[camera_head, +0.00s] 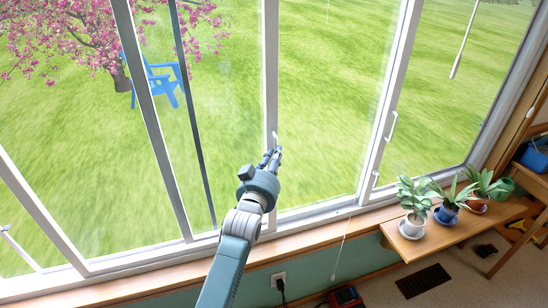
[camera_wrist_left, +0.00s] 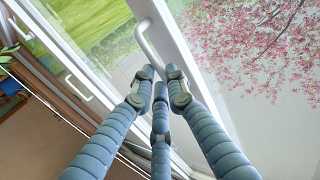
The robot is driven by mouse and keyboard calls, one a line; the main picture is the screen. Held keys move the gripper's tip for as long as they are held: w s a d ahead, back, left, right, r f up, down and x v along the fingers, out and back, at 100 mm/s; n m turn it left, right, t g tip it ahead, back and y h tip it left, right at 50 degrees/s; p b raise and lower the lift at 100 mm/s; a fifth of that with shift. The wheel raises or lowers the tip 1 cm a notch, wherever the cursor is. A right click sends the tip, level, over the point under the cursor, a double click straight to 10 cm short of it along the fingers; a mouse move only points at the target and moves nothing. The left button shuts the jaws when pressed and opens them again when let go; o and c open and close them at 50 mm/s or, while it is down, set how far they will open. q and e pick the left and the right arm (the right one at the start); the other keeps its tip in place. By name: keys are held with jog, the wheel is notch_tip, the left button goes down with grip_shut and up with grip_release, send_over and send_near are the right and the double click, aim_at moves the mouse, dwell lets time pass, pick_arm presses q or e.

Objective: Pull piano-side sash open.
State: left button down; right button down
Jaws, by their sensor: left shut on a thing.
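My left gripper (camera_head: 272,155) reaches up from the windowsill to the upright white frame of a sliding sash (camera_head: 270,70) in the middle of the head view. A white bow handle (camera_wrist_left: 147,45) on that sash shows in the left wrist view. The fingers of my left gripper (camera_wrist_left: 160,78) are closed around the handle's near end. In the head view only the top of the handle (camera_head: 275,137) shows above the fingers. The piano is not in view, and neither is my right gripper.
Another white handle (camera_head: 392,126) is on the frame to the right. Several potted plants (camera_head: 416,206) stand on a wooden shelf (camera_head: 435,235) at the right. A wooden sill (camera_head: 330,222) runs below the window, and a cord (camera_head: 342,245) hangs in front.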

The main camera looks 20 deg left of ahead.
jog(key=shift+w, duration=0.25)
pick_arm(q)
jog(key=c, duration=1.7)
grip_release()
jog(key=s, duration=1.2)
jog(key=shift+d, duration=0.1)
pick_arm(e)
jog(key=shift+d, duration=0.25)
